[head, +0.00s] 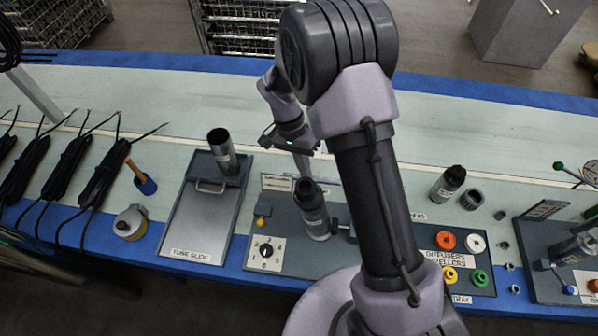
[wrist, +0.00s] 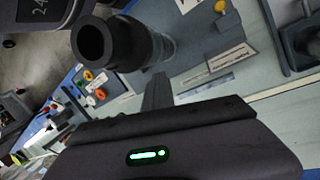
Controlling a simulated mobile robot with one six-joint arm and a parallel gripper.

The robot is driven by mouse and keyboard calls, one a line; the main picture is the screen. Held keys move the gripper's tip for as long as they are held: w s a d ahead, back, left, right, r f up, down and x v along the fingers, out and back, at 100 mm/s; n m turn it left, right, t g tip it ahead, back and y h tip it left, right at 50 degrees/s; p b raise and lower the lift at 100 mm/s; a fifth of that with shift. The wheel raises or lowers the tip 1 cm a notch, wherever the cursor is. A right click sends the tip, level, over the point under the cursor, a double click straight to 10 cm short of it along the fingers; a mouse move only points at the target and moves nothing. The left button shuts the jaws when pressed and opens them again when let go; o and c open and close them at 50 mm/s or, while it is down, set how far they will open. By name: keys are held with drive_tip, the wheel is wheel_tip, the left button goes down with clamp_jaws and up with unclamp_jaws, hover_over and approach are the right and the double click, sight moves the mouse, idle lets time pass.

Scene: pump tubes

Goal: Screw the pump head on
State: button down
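A grey metal tube (head: 316,222) stands nearly upright in the grey fixture (head: 300,262) at the middle of the bench. A dark, narrower piece (head: 308,194) sits on its top; it looks like the pump head, but I cannot tell whether it is threaded on. In the wrist view a dark hollow-ended cylinder (wrist: 118,45) shows beyond my gripper. My gripper (head: 303,172) is just above and behind the fixture tube. One pale finger shows; I cannot see a second finger or anything held, so its opening is unclear.
A dark-topped cylinder (head: 447,184) and a grey ring (head: 471,199) stand at right. The tube slide (head: 190,225) at left bears another tube (head: 222,151). A tray (head: 490,280) holds coloured rings. The bench behind is clear.

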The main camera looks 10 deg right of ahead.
drive_tip(key=shift+a, duration=0.1)
drive_tip(key=m, duration=0.1)
drive_tip(key=d+m+b, duration=0.1)
drive_tip(key=d+m+y+b, duration=0.1)
drive_tip(key=shift+s+d+r, duration=0.1)
drive_tip(key=shift+s+r, duration=0.1)
drive_tip(key=shift+s, duration=0.05)
drive_tip(key=d+m+b, duration=0.1)
drive_tip(key=m, duration=0.1)
drive_tip(key=s+d+m+y+b, duration=0.1)
drive_tip(key=shift+r+m+t+b, duration=0.2)
drive_tip(key=shift+m+t+b, duration=0.1)
drive_tip(key=shift+m, duration=0.1)
